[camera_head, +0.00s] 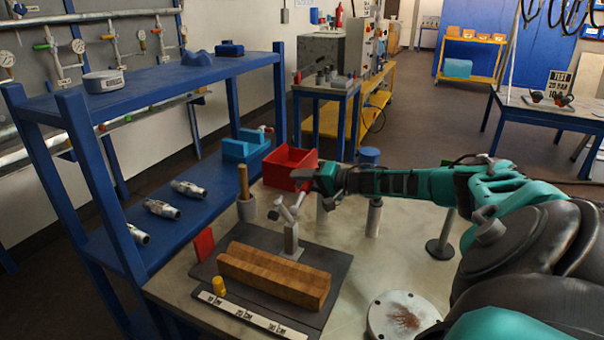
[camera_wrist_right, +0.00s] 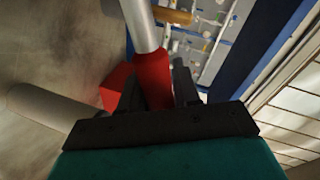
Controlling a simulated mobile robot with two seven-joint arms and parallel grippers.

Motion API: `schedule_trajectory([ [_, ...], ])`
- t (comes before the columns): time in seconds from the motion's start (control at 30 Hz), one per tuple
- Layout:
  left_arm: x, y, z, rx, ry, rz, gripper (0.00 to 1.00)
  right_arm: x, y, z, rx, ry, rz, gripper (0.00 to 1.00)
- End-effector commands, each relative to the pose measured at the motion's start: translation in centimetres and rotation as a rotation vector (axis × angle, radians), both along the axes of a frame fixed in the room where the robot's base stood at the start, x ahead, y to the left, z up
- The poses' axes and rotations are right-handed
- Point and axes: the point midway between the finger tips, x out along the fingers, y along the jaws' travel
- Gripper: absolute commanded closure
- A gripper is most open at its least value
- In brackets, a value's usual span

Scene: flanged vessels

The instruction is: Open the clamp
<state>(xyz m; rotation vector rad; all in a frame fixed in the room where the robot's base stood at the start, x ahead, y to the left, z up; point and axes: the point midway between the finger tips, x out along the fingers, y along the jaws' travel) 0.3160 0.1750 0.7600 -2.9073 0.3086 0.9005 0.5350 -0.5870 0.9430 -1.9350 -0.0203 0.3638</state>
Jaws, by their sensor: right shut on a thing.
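The clamp (camera_head: 291,240) is a silver metal piece standing on a dark base plate beside a wooden block (camera_head: 272,275). Its arms spread upward, one towards my right gripper (camera_head: 318,180). In the right wrist view, my right gripper (camera_wrist_right: 157,90) is shut on a red grip (camera_wrist_right: 153,76) at the end of a silver bar (camera_wrist_right: 140,22), which looks like the clamp's handle. In the head view the gripper hides most of that grip. My left gripper is not in view.
A red bin (camera_head: 287,165) stands just behind my right gripper. A grey cup (camera_head: 246,209) with a wooden handle stands left of the clamp. A small yellow piece (camera_head: 219,285) and a labelled white strip (camera_head: 250,317) lie in front. A blue shelf (camera_head: 150,85) borders the left.

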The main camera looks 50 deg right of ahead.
Motion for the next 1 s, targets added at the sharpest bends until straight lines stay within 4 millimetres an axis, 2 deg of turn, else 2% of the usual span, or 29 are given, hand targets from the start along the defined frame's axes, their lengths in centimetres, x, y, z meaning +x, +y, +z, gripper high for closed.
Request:
schedule_trajectory([
  [0.3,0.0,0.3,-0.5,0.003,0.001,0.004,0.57,0.1,-0.2,-1.7,0.147,0.045,0.0,1.0],
  [0.9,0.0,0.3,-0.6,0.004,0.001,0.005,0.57,0.1,-0.2,-2.2,0.193,0.058,0.0,1.0],
  [0.93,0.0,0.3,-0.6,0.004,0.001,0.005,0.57,0.1,-0.2,-2.2,0.193,0.058,0.0,0.68],
  [1.0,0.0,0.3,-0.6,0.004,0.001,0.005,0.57,0.1,-0.2,-2.2,0.191,0.059,0.0,0.61],
])
